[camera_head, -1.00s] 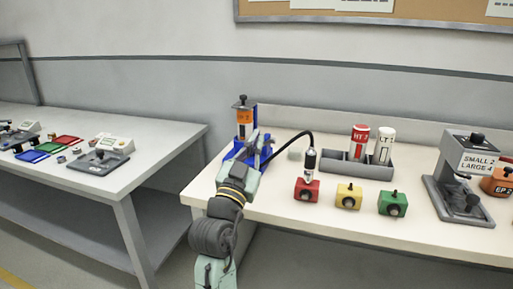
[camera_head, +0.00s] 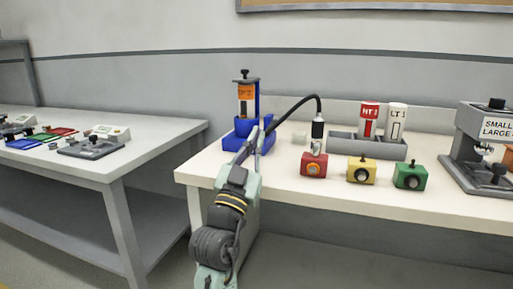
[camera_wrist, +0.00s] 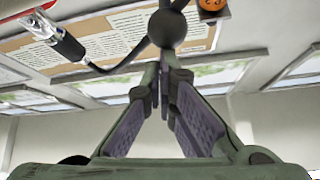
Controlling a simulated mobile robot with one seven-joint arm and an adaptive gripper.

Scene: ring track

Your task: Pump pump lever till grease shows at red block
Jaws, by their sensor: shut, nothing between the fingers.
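The blue grease pump (camera_head: 241,133) stands at the bench's left end, with an orange label and a black top knob. The red block (camera_head: 314,169) is to its right. An orange-amber spot (camera_head: 313,169) shows on its front face. The black hose coupler (camera_head: 318,129) stands upright over the red block's top fitting; it also shows in the wrist view (camera_wrist: 66,45). My gripper (camera_head: 268,122) is shut and empty in front of the pump. In the wrist view its fingertips (camera_wrist: 167,58) meet just below a black ball knob (camera_wrist: 167,29), apparently the pump lever's; contact is unclear.
Yellow (camera_head: 361,170) and green (camera_head: 410,177) blocks stand right of the red one. A grey tray (camera_head: 368,148) behind holds red and white cartridges. A grey press (camera_head: 478,160) stands farther right. The black hose (camera_head: 295,101) arches from pump to coupler.

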